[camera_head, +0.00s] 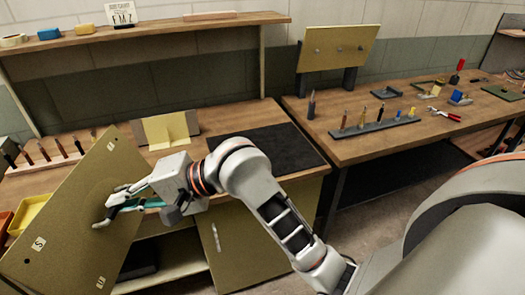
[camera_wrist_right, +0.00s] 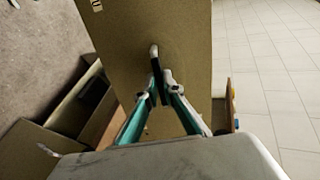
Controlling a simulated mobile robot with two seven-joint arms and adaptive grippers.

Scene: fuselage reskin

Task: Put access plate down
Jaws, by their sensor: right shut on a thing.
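The access plate (camera_head: 85,215) is a large olive-tan panel with small pale marks near its corners. It is tilted in front of the left bench in the head view. It also fills the upper middle of the right wrist view (camera_wrist_right: 185,30). My right gripper (camera_head: 108,212) is shut on the plate's handle, near the middle of its face. In the right wrist view the fingertips (camera_wrist_right: 156,90) meet at a small pale-tipped handle. The plate hides part of the left bench and its front. My left gripper does not show.
A black mat (camera_head: 268,150) lies bare on the left bench, right of a small yellow-tan stand (camera_head: 170,130). A yellow bin (camera_head: 28,212) sits at the far left. The right bench holds a tool rack (camera_head: 375,127), an upright panel (camera_head: 338,50) and red pliers (camera_head: 443,113).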

